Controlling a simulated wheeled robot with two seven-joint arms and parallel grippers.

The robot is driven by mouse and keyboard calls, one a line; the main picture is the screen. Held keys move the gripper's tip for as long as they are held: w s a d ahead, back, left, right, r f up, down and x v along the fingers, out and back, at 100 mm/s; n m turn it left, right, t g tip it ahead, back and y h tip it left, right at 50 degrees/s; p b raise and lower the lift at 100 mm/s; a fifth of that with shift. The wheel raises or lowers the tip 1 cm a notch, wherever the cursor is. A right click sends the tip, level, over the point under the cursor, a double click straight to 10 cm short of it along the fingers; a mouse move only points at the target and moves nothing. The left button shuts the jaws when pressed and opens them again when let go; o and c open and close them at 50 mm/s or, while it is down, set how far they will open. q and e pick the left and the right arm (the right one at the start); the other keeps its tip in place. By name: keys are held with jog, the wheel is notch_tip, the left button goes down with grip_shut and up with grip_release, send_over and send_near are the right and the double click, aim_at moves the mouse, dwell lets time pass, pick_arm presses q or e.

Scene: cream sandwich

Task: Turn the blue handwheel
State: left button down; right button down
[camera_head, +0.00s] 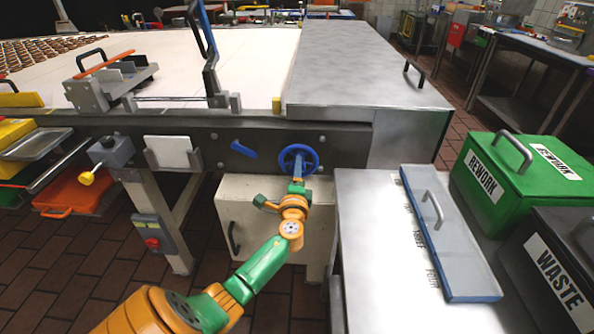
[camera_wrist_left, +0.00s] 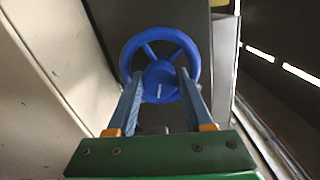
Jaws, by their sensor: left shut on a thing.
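The blue handwheel (camera_head: 299,160) is on the front side of the conveyor machine, right of the middle in the head view. In the left wrist view the handwheel (camera_wrist_left: 160,52) shows its round rim, spokes and hub. My left gripper (camera_head: 297,183) reaches up to it from below. In the left wrist view the two fingers of the left gripper (camera_wrist_left: 158,92) lie on either side of the hub and are shut on the wheel. The exact contact is partly hidden by the fingers. My right gripper is not in view.
A blue lever (camera_head: 243,149) sits left of the wheel. A white cabinet (camera_head: 262,222) is below it. A steel table (camera_head: 370,230) with a grey-lidded tray (camera_head: 452,235) stands to the right, beside the green REWORK box (camera_head: 517,180) and the black WASTE box (camera_head: 556,268).

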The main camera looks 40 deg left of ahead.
pick_arm(q)
jog(key=shift+f, duration=0.1)
dwell(0.4)
jog(key=shift+c, duration=1.5)
grip_release()
jog(key=v, duration=0.7)
jog(key=shift+p, duration=0.35)
